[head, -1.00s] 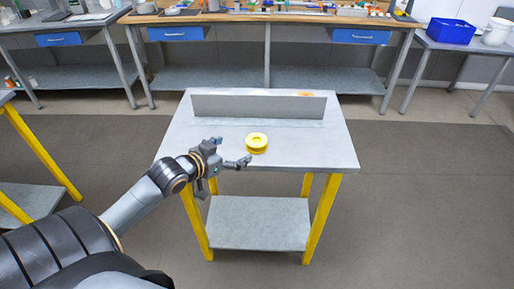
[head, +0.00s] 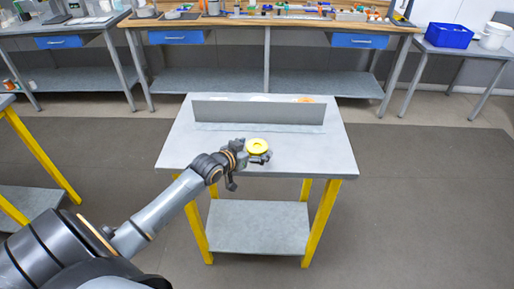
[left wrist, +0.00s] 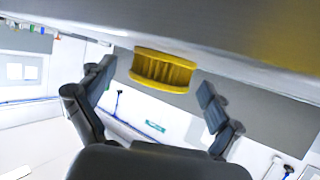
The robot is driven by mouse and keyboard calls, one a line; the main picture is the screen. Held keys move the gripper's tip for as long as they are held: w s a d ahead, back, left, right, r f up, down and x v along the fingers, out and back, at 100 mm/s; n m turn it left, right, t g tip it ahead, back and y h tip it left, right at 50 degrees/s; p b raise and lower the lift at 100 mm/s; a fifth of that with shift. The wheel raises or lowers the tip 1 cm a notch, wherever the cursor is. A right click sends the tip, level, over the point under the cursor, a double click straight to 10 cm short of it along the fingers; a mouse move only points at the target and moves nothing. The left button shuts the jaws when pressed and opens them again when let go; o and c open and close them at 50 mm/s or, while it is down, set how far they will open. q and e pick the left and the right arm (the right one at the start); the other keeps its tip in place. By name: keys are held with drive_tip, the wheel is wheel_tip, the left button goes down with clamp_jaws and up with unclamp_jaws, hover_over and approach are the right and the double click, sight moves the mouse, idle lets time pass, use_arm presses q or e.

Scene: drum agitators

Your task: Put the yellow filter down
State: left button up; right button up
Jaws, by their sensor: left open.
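The yellow filter (head: 257,145), a short ribbed round piece, sits on the small grey table (head: 310,150) near its middle. My left gripper (head: 252,162) is open at the near side of the filter, over the table's front part, and partly hides it. In the left wrist view, which is upside down, the filter (left wrist: 163,72) shows between and just beyond the two spread fingers, against the tabletop. I cannot tell whether a finger touches it. My right gripper is not in view.
An upright grey panel (head: 258,112) stands across the back of the table, with something orange behind it. The table's right side is clear. A long workbench (head: 270,20) with tools stands behind. Another yellow-legged table (head: 40,150) is at the left.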

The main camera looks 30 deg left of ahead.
use_arm(q)
drive_tip(key=shift+x, duration=1.05)
drive_tip(key=c, duration=1.2)
drive_tip(key=shift+o, duration=0.2)
